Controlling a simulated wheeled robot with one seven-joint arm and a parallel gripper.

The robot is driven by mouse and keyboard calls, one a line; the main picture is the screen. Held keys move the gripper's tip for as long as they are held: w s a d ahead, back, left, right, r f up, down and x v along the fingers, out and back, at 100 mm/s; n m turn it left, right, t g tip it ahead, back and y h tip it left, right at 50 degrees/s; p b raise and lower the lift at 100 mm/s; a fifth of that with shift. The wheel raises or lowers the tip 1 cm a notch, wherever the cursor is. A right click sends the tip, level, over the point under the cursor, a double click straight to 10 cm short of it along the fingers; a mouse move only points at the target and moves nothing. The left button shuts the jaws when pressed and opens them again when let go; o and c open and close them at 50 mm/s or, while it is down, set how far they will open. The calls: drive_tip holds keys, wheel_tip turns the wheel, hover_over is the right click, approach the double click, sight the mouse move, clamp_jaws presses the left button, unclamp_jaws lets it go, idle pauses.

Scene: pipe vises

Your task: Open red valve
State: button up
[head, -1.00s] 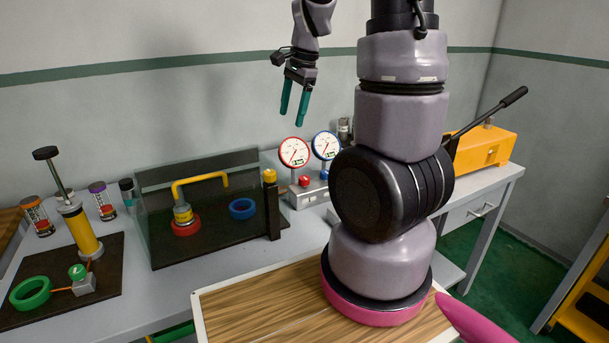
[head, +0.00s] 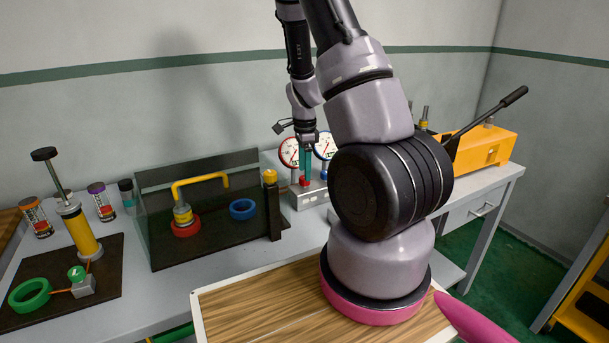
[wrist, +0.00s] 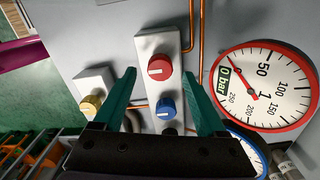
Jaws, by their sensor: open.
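The red valve (wrist: 160,67) is a round knob with a white mark on a grey block (wrist: 148,42). In the wrist view it shows between and just beyond the fingertips of my gripper (wrist: 160,82). My gripper is open and empty, with one teal finger on each side of the knob's line. No contact with the knob is visible. In the head view the gripper (head: 304,166) hangs with fingers down in front of the gauges, near the red knob (head: 305,181). The red-rimmed gauge (wrist: 262,85) displays 0 bar.
A blue knob (wrist: 165,108) sits close to the red one, and a brass knob (wrist: 91,104) lies to the left. A blue-rimmed gauge (head: 325,146) stands behind. A glass-sided stand with a yellow pipe (head: 200,179) and an orange pump (head: 485,147) flank the valve block.

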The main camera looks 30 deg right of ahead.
drive_tip(key=shift+f, duration=1.3)
clamp_jaws()
